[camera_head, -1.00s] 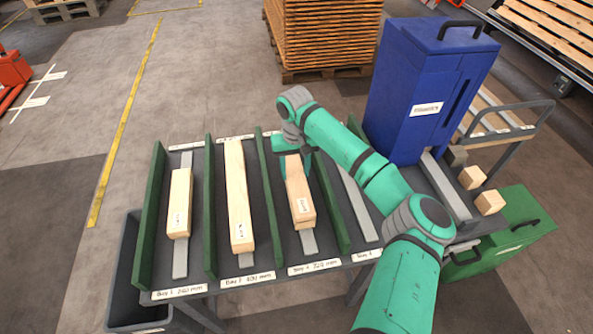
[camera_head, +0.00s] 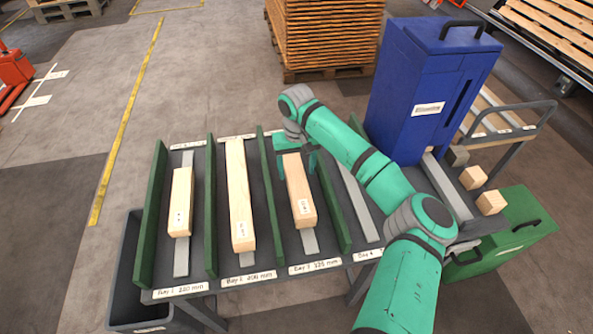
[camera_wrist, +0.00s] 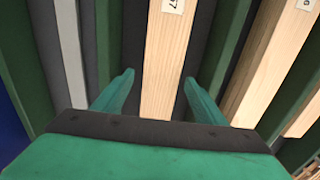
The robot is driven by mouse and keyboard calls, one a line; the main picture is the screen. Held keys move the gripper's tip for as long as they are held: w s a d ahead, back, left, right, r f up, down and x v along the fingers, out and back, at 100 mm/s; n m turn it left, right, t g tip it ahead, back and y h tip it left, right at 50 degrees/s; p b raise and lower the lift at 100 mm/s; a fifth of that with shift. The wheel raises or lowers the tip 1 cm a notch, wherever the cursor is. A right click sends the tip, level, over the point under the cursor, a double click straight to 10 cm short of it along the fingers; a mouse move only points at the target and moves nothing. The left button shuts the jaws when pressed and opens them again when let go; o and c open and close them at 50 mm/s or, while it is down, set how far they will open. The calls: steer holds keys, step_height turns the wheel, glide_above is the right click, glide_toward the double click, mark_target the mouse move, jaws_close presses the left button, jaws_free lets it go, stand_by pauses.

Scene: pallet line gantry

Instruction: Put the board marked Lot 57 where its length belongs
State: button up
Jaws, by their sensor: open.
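The board whose label ends in 7 (camera_wrist: 165,60) lies between my open fingers in the wrist view, with a gap on each side. The rest of its number is cut off at the picture's edge. In the head view this pale board (camera_head: 299,185) lies lengthwise in the third bay from the left, over a grey strip. My gripper (camera_head: 297,165) straddles its far end; it also shows in the wrist view (camera_wrist: 158,95). The bay's front label (camera_head: 315,266) seems to read Bay 3, 325 mm.
Boards lie in Bay 1 (camera_head: 180,200) and Bay 2 (camera_head: 239,190). The fourth bay (camera_head: 357,200) shows only its grey strip. Green dividers (camera_head: 210,205) stand between bays. A tall blue box (camera_head: 415,85) stands right, with small blocks (camera_head: 473,177) beside it.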

mark_target(296, 174)
step_height(296, 174, up, 11)
steer(key=shift+a+r, duration=0.15)
stand_by(0.6)
